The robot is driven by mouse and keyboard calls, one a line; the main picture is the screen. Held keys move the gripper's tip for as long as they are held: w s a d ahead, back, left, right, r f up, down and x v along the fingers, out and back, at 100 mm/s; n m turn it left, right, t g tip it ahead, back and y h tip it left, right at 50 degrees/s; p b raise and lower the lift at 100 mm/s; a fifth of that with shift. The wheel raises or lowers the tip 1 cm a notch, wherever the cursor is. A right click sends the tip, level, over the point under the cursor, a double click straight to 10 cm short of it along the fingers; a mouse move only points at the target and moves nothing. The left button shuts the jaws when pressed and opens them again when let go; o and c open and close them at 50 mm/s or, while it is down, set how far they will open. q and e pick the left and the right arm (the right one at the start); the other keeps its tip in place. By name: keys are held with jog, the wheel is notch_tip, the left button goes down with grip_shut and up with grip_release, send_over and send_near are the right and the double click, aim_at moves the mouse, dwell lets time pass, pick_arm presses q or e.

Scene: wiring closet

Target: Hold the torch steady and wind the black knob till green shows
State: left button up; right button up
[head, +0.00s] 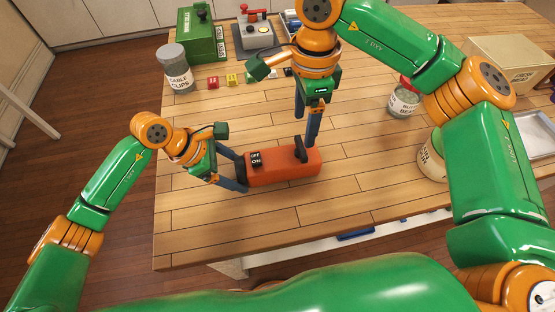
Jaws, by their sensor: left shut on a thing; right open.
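The torch (281,171) is an orange-red box-shaped body lying on the wooden table. It has a small dark panel with light markings on its top left and a black knob (301,149) standing up near its right end. My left gripper (241,174) is shut on the torch's left end, with its fingers on either side. My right gripper (306,138) points down at the knob from above, with its fingers open. One finger partly covers the knob, and I cannot tell whether they touch. I see no green showing on the torch.
A cable clips jar (175,71), a green box (201,41) and a grey device with a red handle (254,33) stand at the back. Small coloured blocks (231,79) lie before them. A jar (404,99) and a carton (511,62) are right. The front left table is clear.

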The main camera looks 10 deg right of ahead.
aim_at(301, 146)
jog(key=c, duration=0.4)
jog(key=shift+o, duration=0.2)
jog(key=m, duration=0.5)
jog(key=shift+r, duration=0.4)
jog(key=m, duration=0.3)
jog(key=r+m, duration=0.1)
jog(key=m, duration=0.6)
jog(key=shift+m, duration=0.3)
notch_tip(301, 146, down, 9)
jog(key=shift+r, duration=0.15)
jog(key=shift+c, duration=0.3)
